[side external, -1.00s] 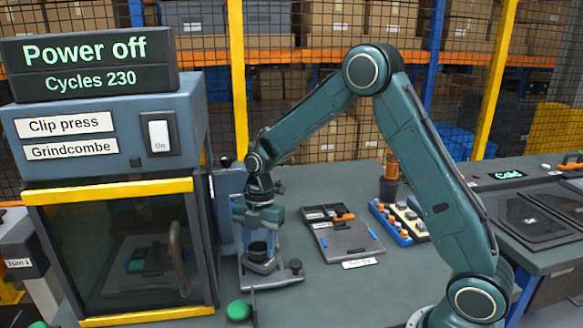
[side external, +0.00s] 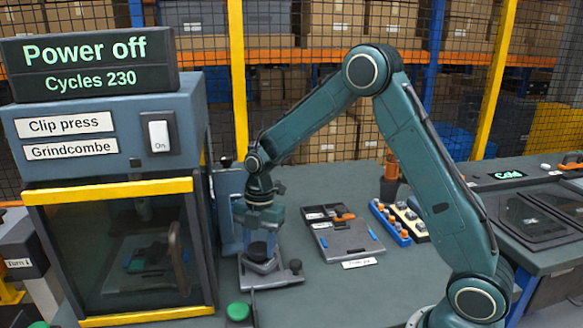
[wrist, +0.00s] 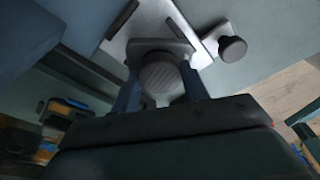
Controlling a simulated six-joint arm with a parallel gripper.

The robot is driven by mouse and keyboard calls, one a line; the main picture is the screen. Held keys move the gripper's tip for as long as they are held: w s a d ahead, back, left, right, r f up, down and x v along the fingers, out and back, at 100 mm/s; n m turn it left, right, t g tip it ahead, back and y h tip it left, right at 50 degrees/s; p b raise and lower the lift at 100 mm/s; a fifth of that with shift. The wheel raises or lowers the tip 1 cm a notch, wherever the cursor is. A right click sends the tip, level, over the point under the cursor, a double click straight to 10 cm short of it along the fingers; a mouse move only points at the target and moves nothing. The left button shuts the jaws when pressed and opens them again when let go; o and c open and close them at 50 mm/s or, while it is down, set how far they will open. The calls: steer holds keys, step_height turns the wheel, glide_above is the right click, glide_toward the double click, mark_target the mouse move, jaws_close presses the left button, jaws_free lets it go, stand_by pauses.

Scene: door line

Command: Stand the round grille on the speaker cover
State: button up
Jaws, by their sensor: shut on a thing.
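My gripper (wrist: 161,90) is shut on the round grille (wrist: 160,72), a dark ribbed disc between its two blue fingers in the wrist view. In the side external view my gripper (side external: 259,238) points down over a light metal fixture plate (side external: 283,277) left of the table's middle, with the dark grille (side external: 257,249) low between the fingers. A grey rounded piece (wrist: 180,47) lies under the grille on the plate; it may be the speaker cover, but I cannot tell. Whether the grille touches it is hidden.
A clip press (side external: 110,140) with a lowered clear door stands at left. A knob (side external: 295,266) rises from the fixture plate. A grey tray (side external: 347,240) and a blue rack (side external: 388,222) of small parts lie to the right. A green button (side external: 238,311) is in front.

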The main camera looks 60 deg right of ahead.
steer(key=shift+f, duration=0.1)
stand_by(0.8)
steer(key=o, duration=1)
steer(key=shift+o, duration=0.2)
step_height(320, 180, up, 14)
steer(key=d, duration=0.2)
steer(key=shift+w+f, duration=0.15)
steer(key=shift+w, duration=0.1)
